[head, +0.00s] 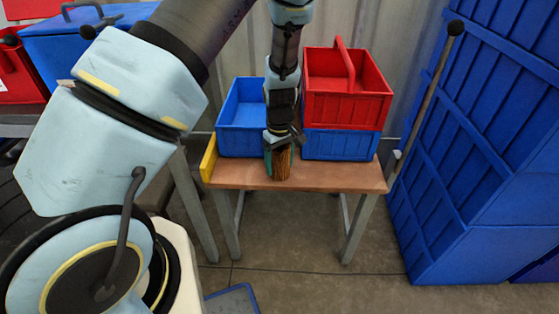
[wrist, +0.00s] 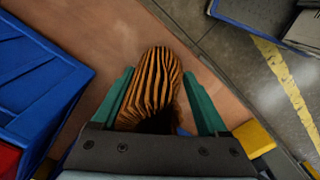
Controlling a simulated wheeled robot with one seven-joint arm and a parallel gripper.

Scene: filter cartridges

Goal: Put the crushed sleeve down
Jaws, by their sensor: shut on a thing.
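The crushed sleeve (wrist: 150,88) is a brown, pleated cartridge with bent folds. In the wrist view it sits between the two green fingers of my gripper (wrist: 158,100), which is shut on it. In the head view the sleeve (head: 284,164) hangs below my gripper (head: 279,158) at the front part of the small wooden table (head: 335,178). I cannot tell whether its lower end touches the tabletop. The gripper body hides part of the sleeve's upper end.
A blue bin (head: 238,130) stands at the table's back left. A red crate (head: 345,105) with a handle sits on another blue bin (head: 340,145) at the back right. A yellow strip (head: 209,158) edges the table's left side. The tabletop's front right is clear.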

